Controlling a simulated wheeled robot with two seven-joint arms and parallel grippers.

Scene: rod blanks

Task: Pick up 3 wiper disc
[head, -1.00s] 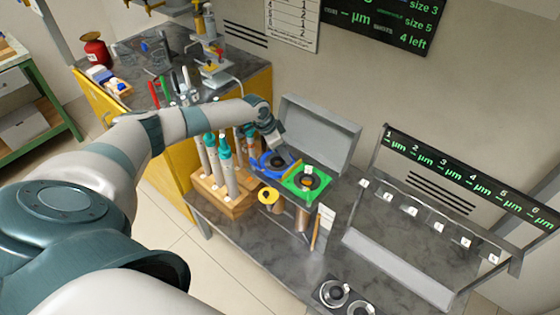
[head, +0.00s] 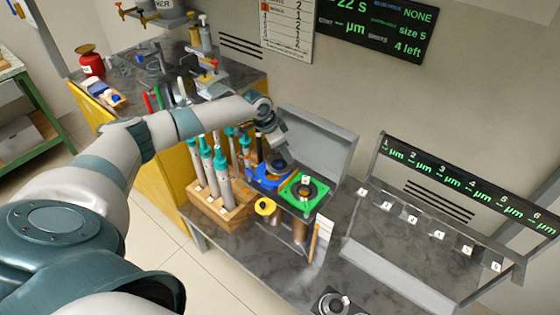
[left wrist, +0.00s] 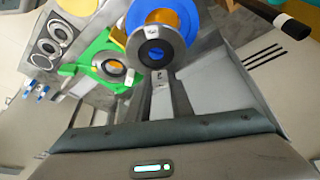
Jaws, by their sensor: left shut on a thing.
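In the left wrist view the disc (left wrist: 155,47) is a dark ring with a grey rim, in front of the blue holder (left wrist: 181,16). In the head view the blue holder (head: 262,181) is below the disc; I cannot tell the exact gap. Beside it a green holder (head: 288,196) has another dark ring (head: 304,192) on it. My right gripper is not in view.
A wooden block (head: 232,214) with several teal-topped tools stands left of the holders. An open grey lid (head: 318,140) rises behind them. A rack (head: 440,225) with numbered places stands at the right, and bare bench lies before it.

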